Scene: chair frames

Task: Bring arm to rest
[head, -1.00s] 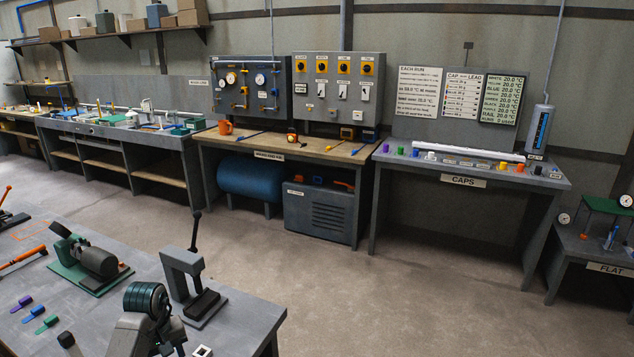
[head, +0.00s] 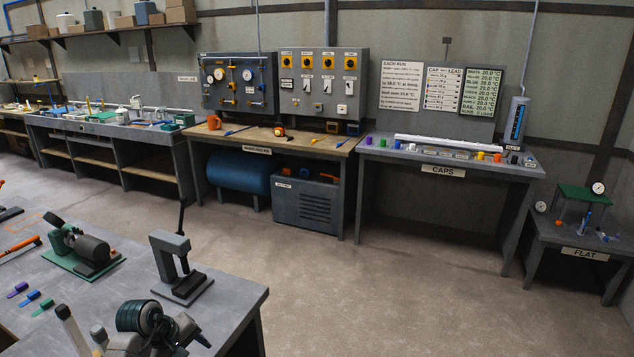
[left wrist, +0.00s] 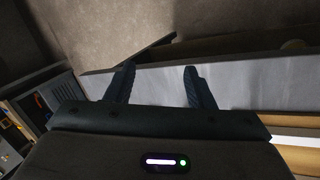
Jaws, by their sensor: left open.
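My left gripper (left wrist: 160,68) shows in the left wrist view with its two dark fingers spread apart and nothing between them. Beyond the fingers is a long pale grey surface with a straight edge, and brown floor or wall lies above it. My right gripper is in neither view.
Across open concrete floor (head: 330,290) stand the caps table (head: 440,155), the wooden-topped bench (head: 290,142) and the flat table (head: 585,238).

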